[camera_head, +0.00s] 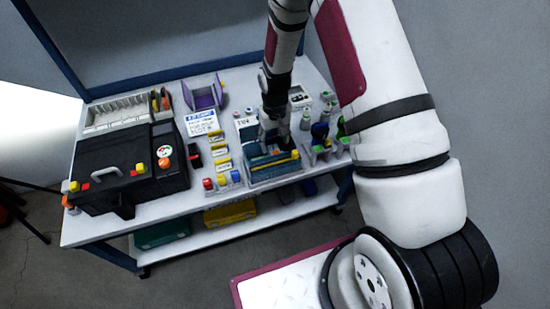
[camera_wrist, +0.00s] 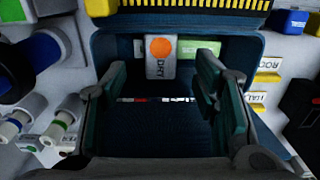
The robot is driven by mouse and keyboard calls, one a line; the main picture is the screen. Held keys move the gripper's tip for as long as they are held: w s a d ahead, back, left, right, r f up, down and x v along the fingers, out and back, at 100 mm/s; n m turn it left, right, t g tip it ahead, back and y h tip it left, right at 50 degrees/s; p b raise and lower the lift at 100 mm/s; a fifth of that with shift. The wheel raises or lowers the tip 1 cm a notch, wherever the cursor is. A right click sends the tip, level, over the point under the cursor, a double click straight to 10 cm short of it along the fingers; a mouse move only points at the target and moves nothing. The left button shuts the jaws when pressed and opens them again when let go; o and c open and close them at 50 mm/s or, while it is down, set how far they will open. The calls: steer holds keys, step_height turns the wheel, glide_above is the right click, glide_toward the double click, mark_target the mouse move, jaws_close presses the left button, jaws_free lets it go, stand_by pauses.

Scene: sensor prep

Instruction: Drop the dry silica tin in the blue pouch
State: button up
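The dry silica tin (camera_wrist: 160,68) is a pale piece with an orange dot and the word DRY. In the wrist view it appears to lie inside the blue pouch (camera_wrist: 110,45), near the far wall. The pouch also shows in the head view (camera_head: 262,178), at the bench's front edge. My gripper (camera_wrist: 162,75) is open, its two fingers apart over the pouch, with nothing between them that I can see gripped. In the head view my gripper (camera_head: 274,135) is over the pouch's rear side; its fingertips are hard to make out.
A green labelled piece (camera_wrist: 190,50) lies beside the tin. A black case (camera_head: 120,175) stands on the left of the bench, with a purple holder (camera_head: 205,93) behind. Yellow-labelled pieces (camera_head: 221,152) line the pouch's left; bottles and a rack (camera_head: 322,145) crowd its right.

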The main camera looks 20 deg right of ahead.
step_height(320, 180, up, 12)
stand_by(0.6)
stand_by(0.4)
steer(key=s+r+t+p, duration=0.1)
steer(key=s+r+p, duration=0.1)
steer(key=s+r, duration=0.65)
steer(key=s+r+t+p, duration=0.1)
steer(key=s+r, duration=0.2)
steer(key=r, duration=1.1)
steer(key=s+r+p, duration=0.1)
steer(key=s+r, duration=0.2)
steer(key=s, duration=0.4)
steer(key=s+r+t+p, duration=0.1)
steer(key=s+r, duration=0.3)
steer(key=s, duration=0.2)
steer(key=s+r+t+p, duration=0.1)
steer(key=s+r, duration=0.3)
steer(key=s, duration=0.3)
steer(key=shift+s+d+p, duration=0.15)
steer(key=shift+s+p, duration=0.15)
steer(key=shift+d+r, duration=0.1)
